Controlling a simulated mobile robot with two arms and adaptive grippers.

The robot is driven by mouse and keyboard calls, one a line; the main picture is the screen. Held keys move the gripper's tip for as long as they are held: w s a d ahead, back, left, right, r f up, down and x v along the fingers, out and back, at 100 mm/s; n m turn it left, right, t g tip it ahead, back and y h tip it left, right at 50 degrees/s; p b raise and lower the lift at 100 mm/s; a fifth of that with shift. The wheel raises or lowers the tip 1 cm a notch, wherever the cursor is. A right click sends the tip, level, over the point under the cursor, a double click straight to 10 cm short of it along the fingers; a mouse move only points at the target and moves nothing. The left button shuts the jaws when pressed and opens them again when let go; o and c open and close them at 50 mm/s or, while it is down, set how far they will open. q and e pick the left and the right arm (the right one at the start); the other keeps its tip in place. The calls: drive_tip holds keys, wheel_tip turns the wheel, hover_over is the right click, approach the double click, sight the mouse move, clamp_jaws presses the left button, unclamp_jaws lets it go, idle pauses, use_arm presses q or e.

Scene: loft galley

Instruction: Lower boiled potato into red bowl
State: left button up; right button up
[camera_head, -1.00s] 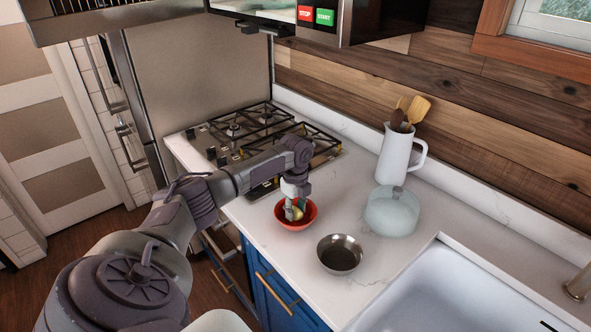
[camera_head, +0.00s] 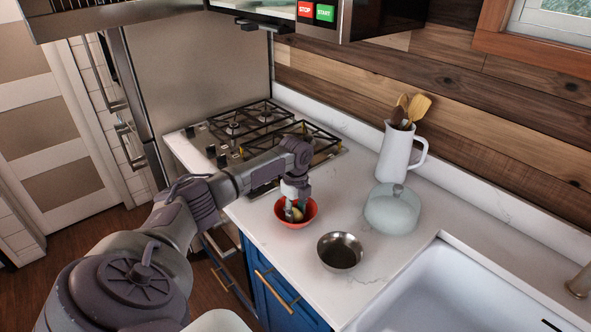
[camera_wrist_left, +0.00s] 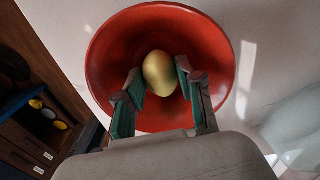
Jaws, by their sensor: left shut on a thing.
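The red bowl (camera_head: 309,209) stands on the white counter, left of a metal bowl. In the left wrist view, the red bowl (camera_wrist_left: 112,50) surrounds the yellow-brown boiled potato (camera_wrist_left: 159,72). My left gripper (camera_wrist_left: 160,84) points down into the bowl, its green-padded fingers on either side of the potato and shut on it. In the head view the gripper (camera_head: 295,212) and the potato (camera_head: 297,215) are inside the bowl's rim. I cannot tell whether the potato touches the bowl's bottom. My right gripper is not in view.
A metal bowl (camera_head: 340,251) stands near the counter's front edge. A glass dome (camera_head: 392,210) and a white pitcher of utensils (camera_head: 395,155) stand behind it. The gas stove (camera_head: 235,130) is at the back left, the sink (camera_head: 440,295) at the front right.

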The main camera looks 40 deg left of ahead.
sight(295, 211)
use_arm(q)
drive_tip(key=shift+f+b, duration=0.3)
drive_tip(key=shift+f, duration=0.2)
idle(0.3)
drive_tip(key=o, duration=1.1)
wheel_tip(295, 211, up, 12)
